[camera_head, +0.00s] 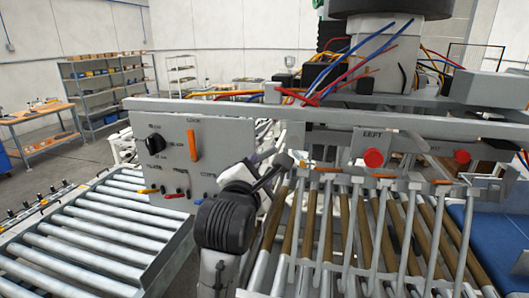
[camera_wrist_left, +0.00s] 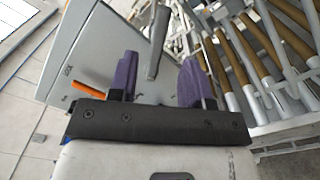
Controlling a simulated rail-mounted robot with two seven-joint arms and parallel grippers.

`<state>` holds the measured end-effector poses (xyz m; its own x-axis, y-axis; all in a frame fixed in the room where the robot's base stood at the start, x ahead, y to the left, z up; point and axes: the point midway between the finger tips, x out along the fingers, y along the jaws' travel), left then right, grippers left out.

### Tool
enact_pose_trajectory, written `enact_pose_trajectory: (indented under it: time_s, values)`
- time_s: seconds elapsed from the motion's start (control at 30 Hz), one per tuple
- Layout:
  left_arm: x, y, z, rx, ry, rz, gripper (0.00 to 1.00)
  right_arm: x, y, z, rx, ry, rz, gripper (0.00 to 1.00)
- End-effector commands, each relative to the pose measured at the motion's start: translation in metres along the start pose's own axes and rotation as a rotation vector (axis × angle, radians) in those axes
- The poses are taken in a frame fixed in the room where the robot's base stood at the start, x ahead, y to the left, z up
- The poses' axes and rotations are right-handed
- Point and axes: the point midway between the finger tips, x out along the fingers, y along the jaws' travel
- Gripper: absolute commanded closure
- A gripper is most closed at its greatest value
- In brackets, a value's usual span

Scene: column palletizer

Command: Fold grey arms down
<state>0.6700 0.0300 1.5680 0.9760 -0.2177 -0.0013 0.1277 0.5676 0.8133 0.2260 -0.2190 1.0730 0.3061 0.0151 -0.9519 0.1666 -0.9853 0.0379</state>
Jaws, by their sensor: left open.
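Several long grey arms (camera_head: 327,222) slant over the brown and grey rollers on the right in the head view, their upper ends near a bar with orange pieces. My left gripper (camera_head: 262,167) is open near the left side of these rollers, just right of the control panel. In the left wrist view its two purple fingers (camera_wrist_left: 157,80) stand apart. A grey bar (camera_wrist_left: 158,42) shows between and beyond them; I cannot tell whether it is one of the arms or whether the fingers touch it. My right gripper is not in view.
The grey control panel (camera_head: 180,155) has an orange lever (camera_head: 193,145), a dark knob (camera_head: 156,143) and small coloured levers. A roller conveyor (camera_head: 90,232) lies at left; a blue surface (camera_head: 493,250) lies at far right.

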Motion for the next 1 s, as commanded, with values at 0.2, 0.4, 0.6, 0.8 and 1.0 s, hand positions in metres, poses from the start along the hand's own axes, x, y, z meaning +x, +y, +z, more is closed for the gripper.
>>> enact_pose_trajectory:
  time_s: [0.2,0.4,0.6,0.8,1.0]
  values:
    - [0.037,0.002,0.001,0.003,0.001,-0.001,0.55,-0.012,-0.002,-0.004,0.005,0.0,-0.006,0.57]
    - [0.058,0.001,0.001,0.002,0.0,0.0,0.55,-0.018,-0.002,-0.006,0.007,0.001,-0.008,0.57]
    - [0.068,0.001,0.001,0.001,-0.001,0.001,0.55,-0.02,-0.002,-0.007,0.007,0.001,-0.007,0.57]
    - [0.071,0.0,0.0,0.001,-0.001,0.001,0.55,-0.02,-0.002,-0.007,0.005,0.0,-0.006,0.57]
    - [0.07,0.0,0.0,0.0,-0.001,0.001,0.57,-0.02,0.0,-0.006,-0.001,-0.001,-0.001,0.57]
